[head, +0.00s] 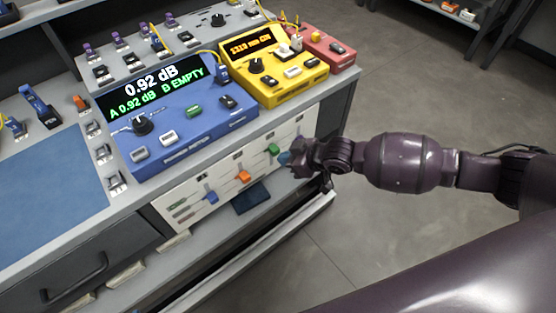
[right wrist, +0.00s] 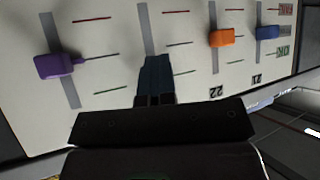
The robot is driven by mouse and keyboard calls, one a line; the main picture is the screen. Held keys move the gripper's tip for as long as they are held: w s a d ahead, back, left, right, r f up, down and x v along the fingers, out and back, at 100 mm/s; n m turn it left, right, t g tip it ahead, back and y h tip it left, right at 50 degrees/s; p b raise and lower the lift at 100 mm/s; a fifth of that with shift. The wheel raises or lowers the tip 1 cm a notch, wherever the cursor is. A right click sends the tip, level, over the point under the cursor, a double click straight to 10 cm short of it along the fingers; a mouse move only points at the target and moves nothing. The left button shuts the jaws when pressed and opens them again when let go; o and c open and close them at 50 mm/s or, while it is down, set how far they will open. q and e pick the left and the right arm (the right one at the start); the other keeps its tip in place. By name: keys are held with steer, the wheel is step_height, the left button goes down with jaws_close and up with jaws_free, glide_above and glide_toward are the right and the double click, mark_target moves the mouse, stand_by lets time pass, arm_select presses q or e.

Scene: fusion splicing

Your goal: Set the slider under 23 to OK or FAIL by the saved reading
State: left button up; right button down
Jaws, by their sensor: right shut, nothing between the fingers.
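A white panel (head: 225,167) on the bench front carries slider slots with coloured knobs. In the head view the knobs include blue (head: 210,196), orange (head: 243,176) and green (head: 273,150). My right gripper (head: 287,158) is shut and empty beside the green knob. In the right wrist view my gripper (right wrist: 155,78) lies over the slot (right wrist: 144,25) between the purple knob (right wrist: 58,65) and the orange knob (right wrist: 221,37) marked 22. It hides that slot's label and knob. The blue meter's display (head: 150,87) reads 0.92 dB, A 0.92 dB, B EMPTY. My left gripper is out of view.
A yellow unit (head: 272,72) and a red unit (head: 330,50) stand on the bench beside the meter. Below the panel is an open shelf holding a dark blue item (head: 252,198). The floor to the right is clear. Red FAIL and green OK (right wrist: 284,50) marks show in the wrist view.

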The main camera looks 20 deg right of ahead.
steer(key=shift+w+a+r, duration=0.3)
steer(key=shift+w+r, duration=0.1)
steer(key=shift+r, duration=0.1)
steer(key=shift+w+a+r, duration=0.3)
steer(key=shift+w+r, duration=0.05)
steer(key=shift+r, duration=0.15)
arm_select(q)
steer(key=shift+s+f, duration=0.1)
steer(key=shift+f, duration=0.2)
arm_select(e)
steer(key=shift+f, duration=0.45)
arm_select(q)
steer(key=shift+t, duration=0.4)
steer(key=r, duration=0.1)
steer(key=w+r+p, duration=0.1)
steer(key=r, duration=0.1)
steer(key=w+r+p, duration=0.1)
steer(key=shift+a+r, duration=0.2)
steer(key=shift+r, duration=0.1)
arm_select(e)
steer(key=s+d+f, duration=0.1)
steer(key=s+d, duration=0.1)
steer(key=s, duration=0.4)
steer(key=shift+s+d+f, duration=0.15)
steer(key=shift+s+d, duration=0.05)
steer(key=shift+s, duration=0.05)
